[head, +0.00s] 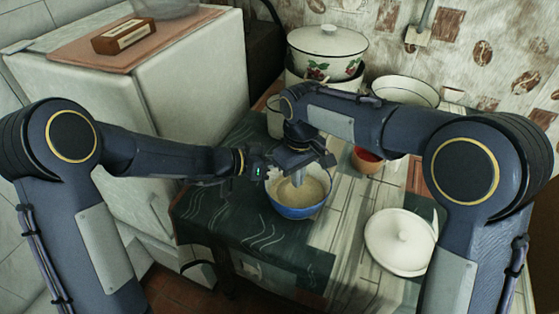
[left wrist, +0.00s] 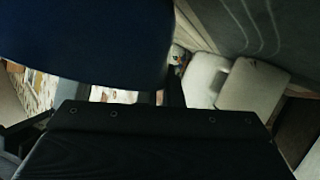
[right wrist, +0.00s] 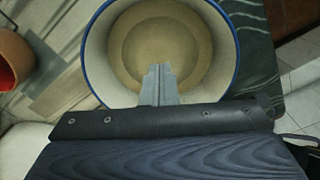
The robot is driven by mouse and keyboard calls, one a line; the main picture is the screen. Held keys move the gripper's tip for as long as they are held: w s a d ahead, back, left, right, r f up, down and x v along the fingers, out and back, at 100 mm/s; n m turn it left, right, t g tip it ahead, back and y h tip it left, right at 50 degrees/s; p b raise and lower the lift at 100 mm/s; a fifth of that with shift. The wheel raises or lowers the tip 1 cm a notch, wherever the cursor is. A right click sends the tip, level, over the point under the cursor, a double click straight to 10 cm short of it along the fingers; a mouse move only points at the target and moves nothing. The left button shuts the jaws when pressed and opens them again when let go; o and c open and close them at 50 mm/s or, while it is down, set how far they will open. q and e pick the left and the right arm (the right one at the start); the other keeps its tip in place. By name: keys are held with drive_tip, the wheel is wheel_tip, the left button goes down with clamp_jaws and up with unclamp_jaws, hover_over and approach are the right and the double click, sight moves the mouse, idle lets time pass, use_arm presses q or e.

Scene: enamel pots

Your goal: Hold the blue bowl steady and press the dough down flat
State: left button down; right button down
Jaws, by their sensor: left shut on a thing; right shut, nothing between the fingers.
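The blue bowl (head: 297,211) stands on the dark green cloth near the table's front edge. Its blue wall fills the upper left of the left wrist view (left wrist: 85,40). Pale dough (head: 311,190) covers the inside of the bowl; it also shows in the right wrist view (right wrist: 150,35). My left gripper (head: 270,174) is shut on the bowl's left rim. My right gripper (head: 297,183) is shut and empty, pointing down over the bowl; its closed fingers also show in the right wrist view (right wrist: 158,75). Whether its fingertips touch the dough I cannot tell.
A white lid (head: 400,240) lies on the table to the right. A terracotta pot with red contents (head: 367,158) stands behind the bowl. A lidded enamel pot (head: 328,50) and a white basin (head: 405,91) stand at the back. A white cabinet (head: 190,80) is at the left.

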use_arm(q)
drive_tip(key=shift+s+f, duration=0.15)
drive_tip(key=shift+f, duration=0.15)
use_arm(e)
drive_tip(key=shift+r, duration=3)
use_arm(q)
drive_tip(key=c, duration=1.5)
unclamp_jaws()
drive_tip(key=shift+r, duration=0.15)
